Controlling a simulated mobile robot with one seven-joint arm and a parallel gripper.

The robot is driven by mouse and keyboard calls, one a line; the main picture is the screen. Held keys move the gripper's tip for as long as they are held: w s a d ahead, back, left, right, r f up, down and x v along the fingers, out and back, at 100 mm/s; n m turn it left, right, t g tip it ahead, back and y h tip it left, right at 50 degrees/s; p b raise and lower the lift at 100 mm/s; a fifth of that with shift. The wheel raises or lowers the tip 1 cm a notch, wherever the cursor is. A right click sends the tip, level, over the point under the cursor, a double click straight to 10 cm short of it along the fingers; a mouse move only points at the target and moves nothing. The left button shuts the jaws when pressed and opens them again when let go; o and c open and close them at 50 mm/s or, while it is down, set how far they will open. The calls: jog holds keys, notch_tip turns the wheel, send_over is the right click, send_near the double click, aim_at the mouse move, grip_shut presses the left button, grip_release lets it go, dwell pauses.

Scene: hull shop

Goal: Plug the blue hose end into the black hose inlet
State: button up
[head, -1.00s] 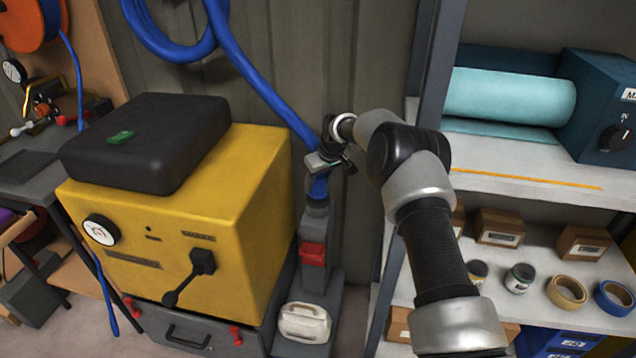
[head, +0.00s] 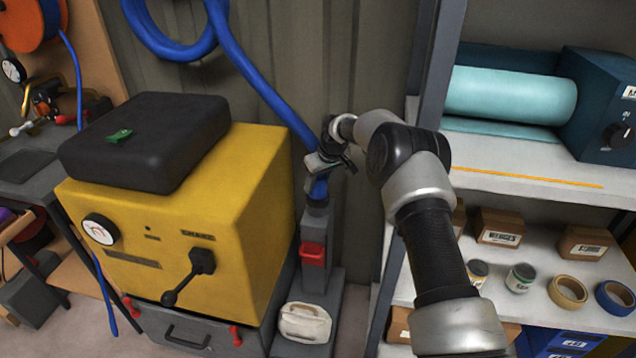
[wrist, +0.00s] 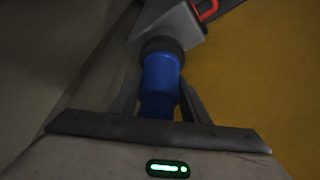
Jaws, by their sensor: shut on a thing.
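The blue hose (head: 262,85) comes down from the wall to my gripper (head: 322,163). My gripper is shut around the blue hose end (head: 319,188), which also shows between the fingers in the wrist view (wrist: 161,75). The lower part of the hose end points down and meets the black hose inlet (head: 317,207), a dark collar on top of a grey post. In the wrist view the blue end touches the black collar (wrist: 163,45) with no gap visible. How deep it sits inside is hidden.
A red lever (head: 313,254) is on the front of the grey post (head: 316,232). A yellow machine (head: 250,200) with a black case (head: 150,140) on top stands close on the left. A shelf rack (head: 412,150) stands on the right. A white canister (head: 304,323) sits below the post.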

jog(key=shift+f, duration=0.4)
jog(key=o, duration=1.2)
jog(key=shift+o, duration=0.2)
jog(key=p+v, duration=0.1)
jog(key=v, duration=0.6)
jog(key=shift+r, duration=0.25)
